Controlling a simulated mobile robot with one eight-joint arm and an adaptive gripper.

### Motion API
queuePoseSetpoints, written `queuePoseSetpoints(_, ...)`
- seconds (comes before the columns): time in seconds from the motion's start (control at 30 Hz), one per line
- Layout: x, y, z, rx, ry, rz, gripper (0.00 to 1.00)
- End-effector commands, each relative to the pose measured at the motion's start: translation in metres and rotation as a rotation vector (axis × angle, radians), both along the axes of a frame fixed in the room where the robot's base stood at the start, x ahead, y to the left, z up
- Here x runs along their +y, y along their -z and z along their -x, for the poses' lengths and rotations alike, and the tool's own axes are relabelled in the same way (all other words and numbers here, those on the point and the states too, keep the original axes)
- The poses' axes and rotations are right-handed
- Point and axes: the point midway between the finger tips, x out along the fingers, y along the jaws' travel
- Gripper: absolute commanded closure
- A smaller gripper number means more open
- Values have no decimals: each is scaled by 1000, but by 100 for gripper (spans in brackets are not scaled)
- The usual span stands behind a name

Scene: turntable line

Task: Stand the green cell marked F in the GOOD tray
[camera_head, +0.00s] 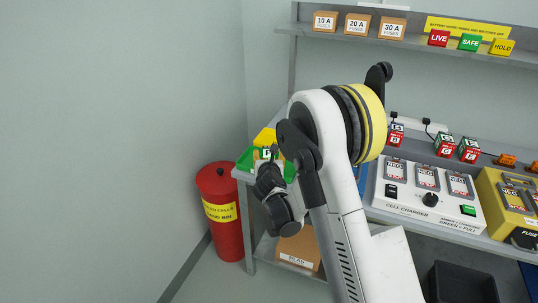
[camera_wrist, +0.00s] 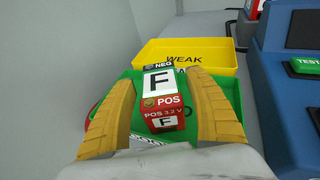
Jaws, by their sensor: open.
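My gripper (camera_wrist: 160,78) is open, with one yellow finger on each side of the cell. In the head view my arm reaches to the tray and my wrist hides part of the cell and tray. I cannot tell whether the cell's base rests on the tray floor.
A yellow tray marked WEAK (camera_wrist: 215,55) stands right behind the green tray. A blue tester (camera_wrist: 282,85) is close on the right. A red bin (camera_head: 220,215) stands left of the bench. A white cell charger (camera_head: 428,195) and other cells (camera_head: 445,145) are farther right.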

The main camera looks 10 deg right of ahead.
Motion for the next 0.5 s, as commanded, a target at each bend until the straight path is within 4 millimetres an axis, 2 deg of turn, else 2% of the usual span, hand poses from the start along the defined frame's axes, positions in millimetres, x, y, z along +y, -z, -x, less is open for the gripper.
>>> queuePoseSetpoints(0.3,16,-26,65,0,-2,0,37)
queuePoseSetpoints(0.5,23,-29,96,0,-1,1,37)
